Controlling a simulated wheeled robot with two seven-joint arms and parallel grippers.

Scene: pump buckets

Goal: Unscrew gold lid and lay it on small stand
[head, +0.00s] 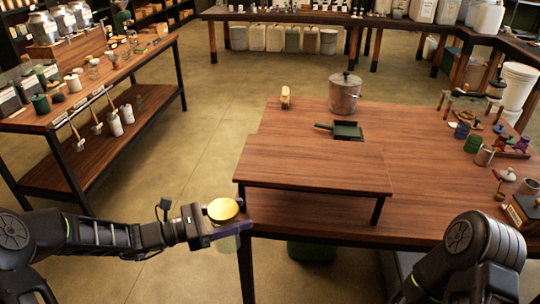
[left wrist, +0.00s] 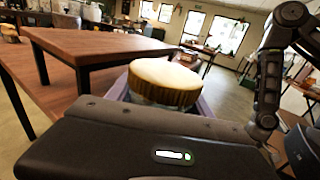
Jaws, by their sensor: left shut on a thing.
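The gold lid (head: 223,209) sits on top of a clear glass jar (head: 228,243). My left gripper (head: 221,220) is shut around the jar just under the lid and holds it upright in the air, off the table's front left corner. In the left wrist view the gold lid (left wrist: 165,78) shows its ridged edge above the fingers, with a little glass below it. The small stand (head: 315,165), a low wooden platform with dark legs, is on the table to the right of the jar; its top is bare. My right gripper is out of view; only its arm shows at bottom right.
Behind the stand on the table (head: 420,195) are a green dustpan (head: 346,131), a metal pot with a lid (head: 344,95) and a small tan item (head: 286,98). Several small jars and spools crowd the right side. Open floor lies at left.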

